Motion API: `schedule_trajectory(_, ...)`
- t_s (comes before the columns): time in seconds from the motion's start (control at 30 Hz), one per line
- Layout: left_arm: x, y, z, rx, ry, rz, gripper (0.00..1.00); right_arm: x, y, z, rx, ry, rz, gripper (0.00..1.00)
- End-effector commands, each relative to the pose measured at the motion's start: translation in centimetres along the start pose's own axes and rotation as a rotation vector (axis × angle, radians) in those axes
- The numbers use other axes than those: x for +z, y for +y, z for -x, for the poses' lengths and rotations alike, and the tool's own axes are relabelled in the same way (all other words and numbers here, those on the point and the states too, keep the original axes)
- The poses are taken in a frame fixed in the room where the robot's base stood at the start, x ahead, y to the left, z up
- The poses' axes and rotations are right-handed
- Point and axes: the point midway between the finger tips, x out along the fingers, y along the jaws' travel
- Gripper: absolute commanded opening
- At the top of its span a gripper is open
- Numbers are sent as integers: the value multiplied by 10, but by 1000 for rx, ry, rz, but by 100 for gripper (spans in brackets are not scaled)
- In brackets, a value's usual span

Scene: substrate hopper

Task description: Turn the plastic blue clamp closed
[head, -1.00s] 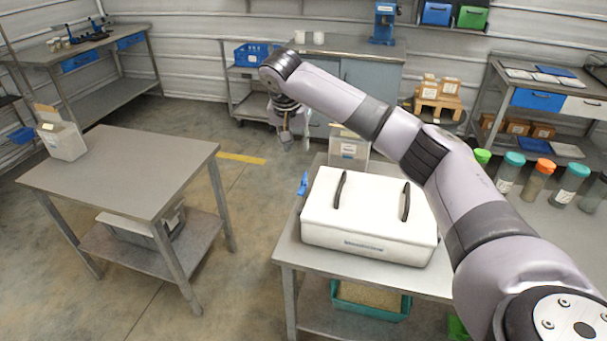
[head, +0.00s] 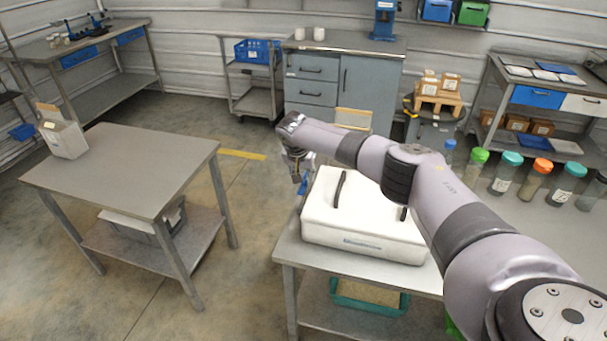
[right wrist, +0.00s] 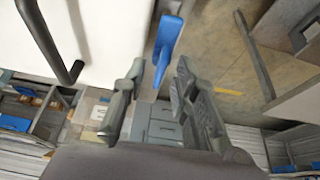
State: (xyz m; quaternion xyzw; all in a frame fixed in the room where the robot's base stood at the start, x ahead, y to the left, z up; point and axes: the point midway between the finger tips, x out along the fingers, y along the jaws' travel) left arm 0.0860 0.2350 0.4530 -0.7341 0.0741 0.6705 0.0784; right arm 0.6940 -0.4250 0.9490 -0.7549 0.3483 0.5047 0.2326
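The plastic blue clamp (head: 303,187) is at the left side of the white lidded hopper box (head: 365,238), on the metal table. In the right wrist view the blue clamp (right wrist: 168,42) hangs beside the white lid edge, its narrow end between my fingertips in the picture. My right gripper (head: 299,176) is just above the clamp in the head view and partly covers it. In the right wrist view its fingers (right wrist: 160,72) are apart, one on each side of the clamp; I see no contact. My left gripper is out of view.
The box lid has two black handles (head: 341,189); one also shows in the right wrist view (right wrist: 46,38). Several capped jars (head: 506,172) stand to the right. A teal tray (head: 370,297) sits on the lower shelf.

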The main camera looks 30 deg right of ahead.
Motion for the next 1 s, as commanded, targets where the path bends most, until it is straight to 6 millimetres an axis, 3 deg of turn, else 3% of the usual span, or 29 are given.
schedule_trajectory(0.37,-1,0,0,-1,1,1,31,0,0,-5,0,0,0,27)
schedule_trajectory(0.77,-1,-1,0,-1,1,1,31,0,0,-5,0,0,0,1)
schedule_trajectory(1.0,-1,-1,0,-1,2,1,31,0,0,-5,0,0,0,0)
